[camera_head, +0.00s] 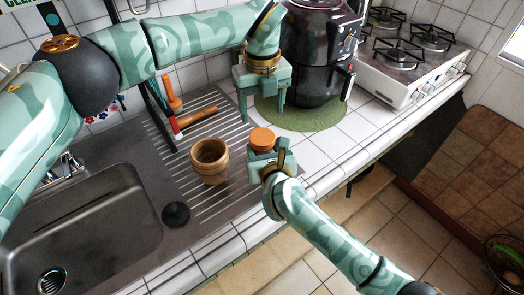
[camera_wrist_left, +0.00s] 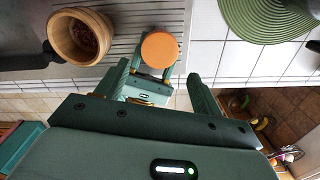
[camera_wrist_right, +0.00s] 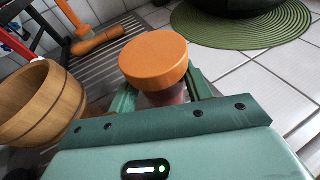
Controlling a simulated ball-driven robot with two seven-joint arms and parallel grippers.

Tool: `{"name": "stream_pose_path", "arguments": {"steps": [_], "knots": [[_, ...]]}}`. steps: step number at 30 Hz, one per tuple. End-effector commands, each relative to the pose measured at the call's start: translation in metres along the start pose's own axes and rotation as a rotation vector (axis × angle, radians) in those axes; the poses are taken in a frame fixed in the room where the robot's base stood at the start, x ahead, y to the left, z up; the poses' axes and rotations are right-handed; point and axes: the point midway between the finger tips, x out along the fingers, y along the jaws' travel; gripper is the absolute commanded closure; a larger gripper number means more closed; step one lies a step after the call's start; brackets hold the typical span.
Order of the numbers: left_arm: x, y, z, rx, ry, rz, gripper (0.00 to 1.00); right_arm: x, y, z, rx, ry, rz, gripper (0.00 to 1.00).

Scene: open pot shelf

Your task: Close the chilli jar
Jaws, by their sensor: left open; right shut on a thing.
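The chilli jar shows an orange lid (camera_head: 262,139) on top; the lid also shows in the left wrist view (camera_wrist_left: 159,49). In the right wrist view the lid (camera_wrist_right: 153,58) sits over a reddish jar body (camera_wrist_right: 165,97), mostly hidden below it. I cannot tell whether the lid is screwed tight. My right gripper (camera_head: 268,166) is shut on the jar body, with a finger on either side below the lid. My left gripper (camera_head: 262,110) is open and empty, above and slightly behind the lid, fingers pointing down.
A wooden pot (camera_head: 209,160) stands left of the jar on the ribbed drainboard. A black round object (camera_head: 175,214) lies near the sink (camera_head: 85,225). A wooden-handled tool (camera_head: 196,117) lies behind. A black appliance (camera_head: 318,50) stands on a green mat (camera_head: 300,114). White tiles at right are clear.

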Motion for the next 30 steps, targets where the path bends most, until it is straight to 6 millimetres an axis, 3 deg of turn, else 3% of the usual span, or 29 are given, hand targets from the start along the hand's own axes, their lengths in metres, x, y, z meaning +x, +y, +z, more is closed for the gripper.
{"name": "stream_pose_path", "arguments": {"steps": [6, 10, 23, 30], "knots": [[0.0, 0.0, 0.0, -0.468, 0.002, 0.0, 0.33, 0.0, 0.0, 0.0, 0.0, 0.0, 0.0, 1.0], [0.0, 0.0, 0.0, -0.608, 0.002, 0.001, 0.33, 0.0, 0.0, 0.0, 0.0, 0.0, 0.0, 1.0], [0.001, 0.0, -0.001, -0.656, 0.003, 0.001, 0.33, 0.0, 0.0, 0.0, 0.0, 0.0, 0.0, 1.0], [0.026, 0.0, -0.001, -0.655, 0.004, 0.003, 0.33, 0.0, 0.0, 0.0, 0.0, 0.0, 0.0, 1.0]]}}
